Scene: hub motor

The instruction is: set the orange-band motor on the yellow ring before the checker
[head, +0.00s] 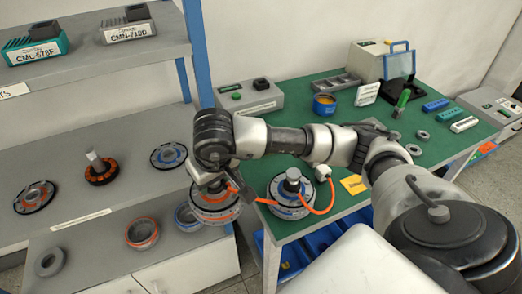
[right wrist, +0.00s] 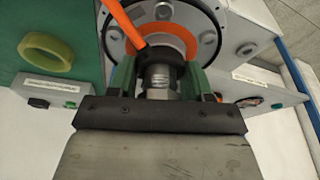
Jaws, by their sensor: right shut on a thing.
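The orange-band motor (head: 215,209) hangs in my right gripper (head: 222,186), just off the left end of the green table. A grey box with a green button, probably the checker (head: 262,102), stands at the table's back left. My left gripper is not in view.
The shelf (head: 75,215) at left bears several motors and rings.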

